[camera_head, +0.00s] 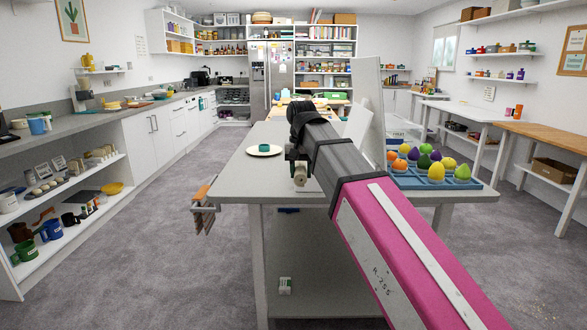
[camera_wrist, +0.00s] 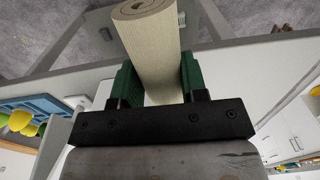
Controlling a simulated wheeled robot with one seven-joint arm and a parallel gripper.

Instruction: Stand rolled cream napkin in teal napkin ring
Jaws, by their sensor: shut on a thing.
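The rolled cream napkin (camera_wrist: 155,45) is between the green fingers of my gripper (camera_wrist: 158,80) in the wrist view. Its spiral end points away from the gripper body, at the top of that picture. In the head view my gripper (camera_head: 297,160) is near the left edge of the grey table, and a small cream part of the napkin (camera_head: 299,178) shows below it. The teal napkin ring (camera_head: 265,147) sits on a cream plate (camera_head: 252,151) on the table, left of and beyond my gripper. The ring and napkin are apart. My arm hides much of the gripper.
The grey table (camera_head: 240,180) has free room around the plate. A blue tray (camera_head: 410,182) with several coloured egg-shaped things stands at the right. Upright white panels (camera_head: 369,105) stand behind my arm. Orange-brown bars (camera_head: 203,192) stick out at the table's left side.

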